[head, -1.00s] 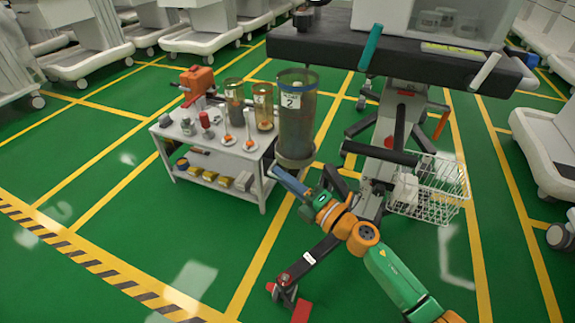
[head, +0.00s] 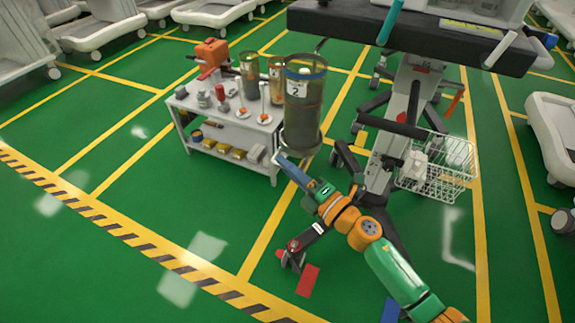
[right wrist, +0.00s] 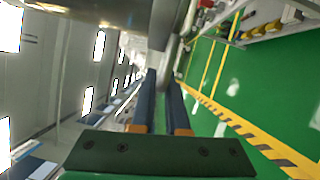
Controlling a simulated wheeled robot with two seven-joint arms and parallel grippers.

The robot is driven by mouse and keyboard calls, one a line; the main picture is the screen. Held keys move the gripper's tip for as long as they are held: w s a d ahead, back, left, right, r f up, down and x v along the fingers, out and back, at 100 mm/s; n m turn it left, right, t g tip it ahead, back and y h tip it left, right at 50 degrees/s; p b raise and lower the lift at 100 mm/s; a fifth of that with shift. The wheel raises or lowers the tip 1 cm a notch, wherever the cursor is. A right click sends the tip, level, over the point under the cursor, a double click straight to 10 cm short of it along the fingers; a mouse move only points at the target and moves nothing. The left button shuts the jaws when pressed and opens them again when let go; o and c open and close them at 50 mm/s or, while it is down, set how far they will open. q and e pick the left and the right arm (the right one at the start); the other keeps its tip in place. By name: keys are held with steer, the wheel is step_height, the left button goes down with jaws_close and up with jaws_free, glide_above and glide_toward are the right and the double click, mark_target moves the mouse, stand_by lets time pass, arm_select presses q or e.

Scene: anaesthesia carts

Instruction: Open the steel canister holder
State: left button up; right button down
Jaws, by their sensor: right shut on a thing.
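The steel canister holder (head: 300,143) is a grey cup around the foot of a tall, tinted clear canister (head: 304,100) with a blue rim and a label "2". It stands beside the cart's column, in front of the right end of a small white table. My right gripper (head: 282,159) reaches it from the lower right, with its blue fingers shut on a small grey part at the holder's lower front left. In the right wrist view the dark fingers (right wrist: 164,85) are close together below a steel cylinder (right wrist: 130,12). The gripped part is mostly hidden there. My left gripper is out of view.
The white table (head: 262,131) carries two more canisters, an orange device (head: 211,52) and small items. The cart's dark top (head: 400,38) overhangs at the upper right. A wire basket (head: 440,170) hangs on its column. Green floor is free at the lower left.

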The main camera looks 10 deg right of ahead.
steer(key=c, duration=0.9)
jaws_free()
steer(key=v, duration=0.7)
